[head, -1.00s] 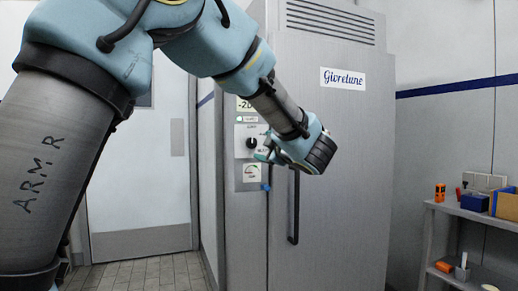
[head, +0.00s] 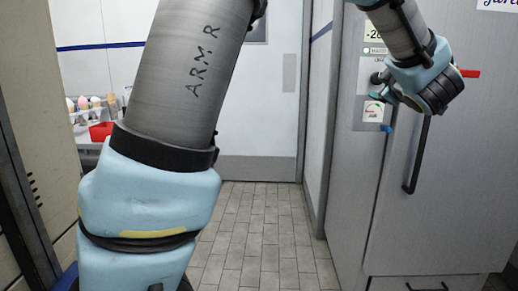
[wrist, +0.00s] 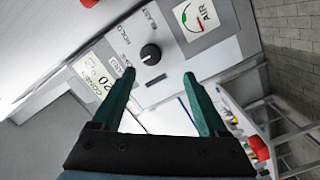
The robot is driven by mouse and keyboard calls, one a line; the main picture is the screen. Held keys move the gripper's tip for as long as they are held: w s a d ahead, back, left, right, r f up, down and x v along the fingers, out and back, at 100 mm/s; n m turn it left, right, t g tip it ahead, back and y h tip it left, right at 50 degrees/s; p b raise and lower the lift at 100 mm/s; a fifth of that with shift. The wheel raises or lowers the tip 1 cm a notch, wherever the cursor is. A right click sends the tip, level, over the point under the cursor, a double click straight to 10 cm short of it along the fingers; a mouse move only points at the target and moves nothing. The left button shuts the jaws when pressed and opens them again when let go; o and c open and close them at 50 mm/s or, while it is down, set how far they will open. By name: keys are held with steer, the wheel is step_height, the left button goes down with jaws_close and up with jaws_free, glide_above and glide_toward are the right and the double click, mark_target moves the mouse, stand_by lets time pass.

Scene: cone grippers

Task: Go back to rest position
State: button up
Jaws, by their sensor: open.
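My gripper (head: 378,96) is in front of the control panel of a tall grey metal cabinet (head: 455,180) in the head view. In the wrist view its two green fingers (wrist: 159,78) stand apart with nothing held between them. Just beyond the fingertips is a black round knob (wrist: 151,53) on a white plate marked HOLD and BLAST. The fingers look clear of the knob, but the exact gap cannot be told. An AIR gauge (wrist: 195,17) and a display (wrist: 95,75) flank it. In the head view the gripper partly covers the panel.
A black vertical handle (head: 417,155) is on the cabinet door, below my gripper. A grey door (head: 255,110) stands behind, with free tiled floor (head: 255,235) before it. A shelf with a red box (head: 101,131) is at the left, beside a beige panel (head: 45,110).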

steer(key=w+a+f+m+g+h+p, duration=0.1)
steer(key=w+a+f+m+g+p, duration=0.2)
steer(key=w+a, duration=0.35)
steer(key=s+a+f+m+g+y+p, duration=0.1)
steer(key=a+f+m+g, duration=0.15)
steer(key=a+f, duration=0.4)
steer(key=s+a+f+m+g+p, duration=0.2)
steer(key=a+f+g, duration=0.1)
steer(key=a, duration=0.6)
steer(key=s+a+f+m+g+y+p, duration=0.1)
steer(key=s+a+f+g+y, duration=0.1)
steer(key=s+a, duration=0.5)
steer(key=s+a+f+m+g+y+p, duration=0.1)
steer(key=s+a+f+g+p, duration=0.1)
steer(key=s+a+f+g, duration=0.3)
steer(key=s+a, duration=0.3)
steer(key=a, duration=0.4)
steer(key=shift+s+a+f+y, duration=0.25)
steer(key=shift+s+a+y, duration=0.05)
steer(key=shift+a+y, duration=0.1)
